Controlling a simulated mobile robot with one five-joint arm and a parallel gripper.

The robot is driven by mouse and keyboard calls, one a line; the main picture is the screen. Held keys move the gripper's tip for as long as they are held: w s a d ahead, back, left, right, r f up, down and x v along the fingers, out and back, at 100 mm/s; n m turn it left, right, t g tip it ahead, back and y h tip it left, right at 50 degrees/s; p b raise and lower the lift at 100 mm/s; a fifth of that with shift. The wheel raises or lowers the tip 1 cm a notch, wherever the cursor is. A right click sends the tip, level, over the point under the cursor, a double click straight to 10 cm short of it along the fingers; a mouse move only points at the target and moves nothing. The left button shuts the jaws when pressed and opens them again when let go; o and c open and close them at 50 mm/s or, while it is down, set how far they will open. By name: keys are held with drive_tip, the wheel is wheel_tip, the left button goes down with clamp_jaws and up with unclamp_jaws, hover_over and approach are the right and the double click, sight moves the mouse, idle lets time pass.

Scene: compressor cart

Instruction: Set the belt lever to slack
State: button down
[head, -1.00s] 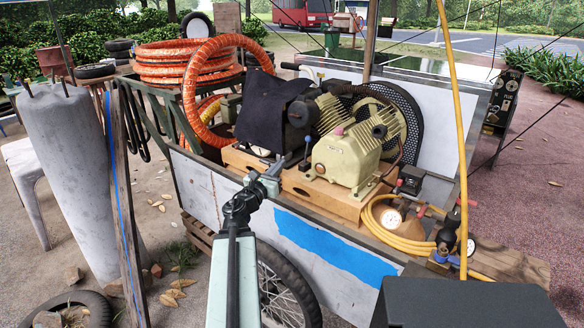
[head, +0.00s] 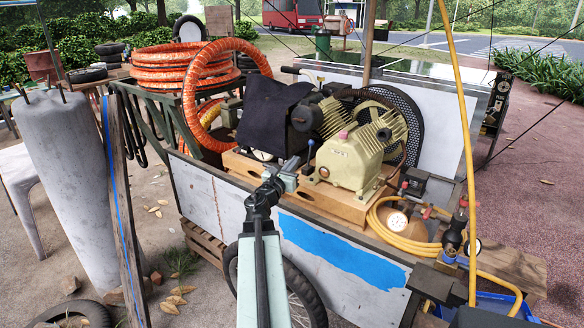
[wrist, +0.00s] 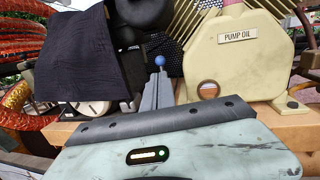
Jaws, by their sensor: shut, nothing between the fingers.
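The belt lever (head: 309,155) is a short dark stem with a blue ball knob. It stands roughly upright at the front of the wooden base, left of the cream pump. In the wrist view its blue knob (wrist: 160,61) shows just above my fingertips, and the fingers hide most of its stem. My gripper (head: 291,166) is shut and empty, just left of the lever in the head view. It also shows in the wrist view (wrist: 160,82), pointing at the lever. I cannot tell whether the fingers touch it.
The cream pump (head: 347,160), marked "PUMP OIL", stands close right of the lever. A black cloth (head: 266,112) hangs close on the left. The wooden base (head: 328,202) lies below. A yellow hose coil (head: 385,232) and gauge (head: 397,219) sit further right.

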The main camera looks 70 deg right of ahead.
drive_tip(key=d, duration=0.7)
drive_tip(key=shift+d+r+p, duration=0.3)
drive_tip(key=shift+r+p, duration=0.1)
drive_tip(key=shift+r, duration=0.05)
